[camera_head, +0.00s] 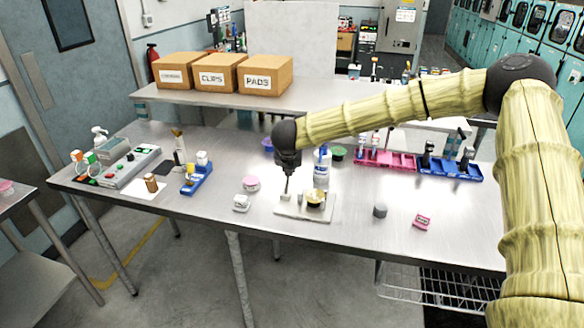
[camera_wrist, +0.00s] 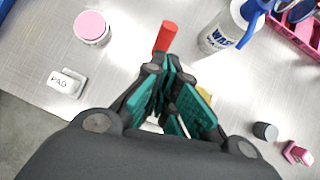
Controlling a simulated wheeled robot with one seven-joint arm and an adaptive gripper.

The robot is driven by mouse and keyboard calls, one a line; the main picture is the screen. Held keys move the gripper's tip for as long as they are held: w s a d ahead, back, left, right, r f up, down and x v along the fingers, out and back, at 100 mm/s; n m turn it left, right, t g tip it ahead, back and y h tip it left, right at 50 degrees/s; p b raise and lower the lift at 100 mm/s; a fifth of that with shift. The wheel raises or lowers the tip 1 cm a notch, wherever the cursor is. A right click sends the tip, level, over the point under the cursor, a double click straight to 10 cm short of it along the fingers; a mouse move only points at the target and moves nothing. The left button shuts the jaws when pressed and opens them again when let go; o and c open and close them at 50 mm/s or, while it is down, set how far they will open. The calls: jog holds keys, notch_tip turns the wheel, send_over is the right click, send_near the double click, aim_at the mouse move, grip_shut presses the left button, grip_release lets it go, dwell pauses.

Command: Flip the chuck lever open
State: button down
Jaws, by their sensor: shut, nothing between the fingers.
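The chuck fixture is a pale plate (camera_head: 293,211) on the bench, with a round yellow and black part (camera_head: 315,199) on its right side. In the wrist view my gripper covers most of the fixture; a bit of yellow (camera_wrist: 205,95) shows beside the fingers. A red cylindrical grip (camera_wrist: 165,37), seemingly the lever's handle, sticks out just past the fingertips; I cannot tell whether they touch it. My gripper (camera_head: 286,190) points down over the left part of the plate. It also shows in the wrist view (camera_wrist: 168,72), with teal pads, shut and empty.
A white wash bottle (camera_head: 321,168) stands close behind the fixture. A pink-lidded jar (camera_head: 251,184) and a white PAD box (camera_head: 241,203) lie to the left. The bench front is clear.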

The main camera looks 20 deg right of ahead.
jog(key=s+r+b, duration=0.3)
jog(key=r, duration=0.7)
jog(key=shift+s, duration=0.25)
jog(key=shift+a, duration=0.1)
jog(key=shift+f, duration=0.1)
